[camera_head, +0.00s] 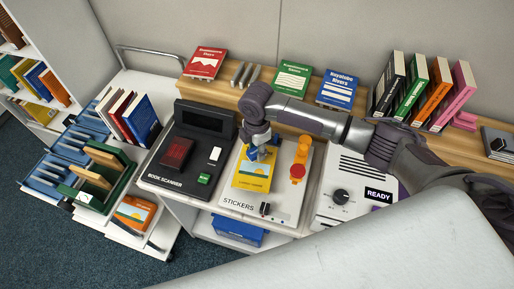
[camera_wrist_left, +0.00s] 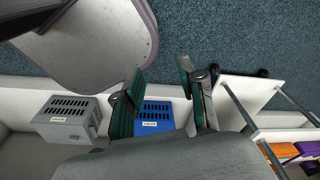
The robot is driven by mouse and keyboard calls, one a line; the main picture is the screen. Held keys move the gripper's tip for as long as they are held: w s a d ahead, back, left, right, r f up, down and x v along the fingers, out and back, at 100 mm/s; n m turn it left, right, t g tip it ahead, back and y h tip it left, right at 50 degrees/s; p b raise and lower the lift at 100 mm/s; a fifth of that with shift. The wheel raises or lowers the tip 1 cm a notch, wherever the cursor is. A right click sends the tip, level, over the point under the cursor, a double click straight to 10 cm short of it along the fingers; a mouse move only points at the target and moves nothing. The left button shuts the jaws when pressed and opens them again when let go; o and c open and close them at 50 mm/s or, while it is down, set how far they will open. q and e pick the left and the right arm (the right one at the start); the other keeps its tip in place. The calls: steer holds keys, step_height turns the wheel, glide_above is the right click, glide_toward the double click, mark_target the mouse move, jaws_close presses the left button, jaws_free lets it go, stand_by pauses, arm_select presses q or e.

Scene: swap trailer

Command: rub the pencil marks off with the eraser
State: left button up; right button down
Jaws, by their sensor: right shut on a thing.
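A yellow book (camera_head: 254,176) with a blue picture lies on the white board marked STICKERS (camera_head: 284,203). My right gripper (camera_head: 262,153) points down over the far part of the book's cover. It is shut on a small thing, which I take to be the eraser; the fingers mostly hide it. I cannot tell whether it touches the cover. Pencil marks are too small to make out. My left gripper (camera_wrist_left: 163,100) is open and empty in the left wrist view, its dark green fingers wide apart, above the floor and a blue box (camera_wrist_left: 153,117). It is outside the head view.
A black book scanner (camera_head: 187,150) stands left of the board, and a white machine with a READY display (camera_head: 379,194) stands right. A red and yellow dispenser (camera_head: 299,164) is close beside the book. Books stand on the back shelf. A book cart (camera_head: 100,205) stands left.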

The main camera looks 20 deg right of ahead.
steer(key=r+p, duration=0.2)
steer(key=shift+s+a+r, duration=0.1)
steer(key=shift+s+r, duration=0.1)
steer(key=shift+r, duration=0.2)
steer(key=shift+w+r+p, duration=0.15)
steer(key=shift+r+p, duration=0.45)
steer(key=shift+p, duration=0.2)
steer(key=shift+r+p, duration=0.75)
steer(key=shift+p, duration=0.05)
arm_select(q)
step_height(320, 180, up, 6)
steer(key=s, duration=0.1)
steer(key=shift+d, duration=0.15)
steer(key=shift+s+f, duration=0.1)
steer(key=shift+f, duration=0.05)
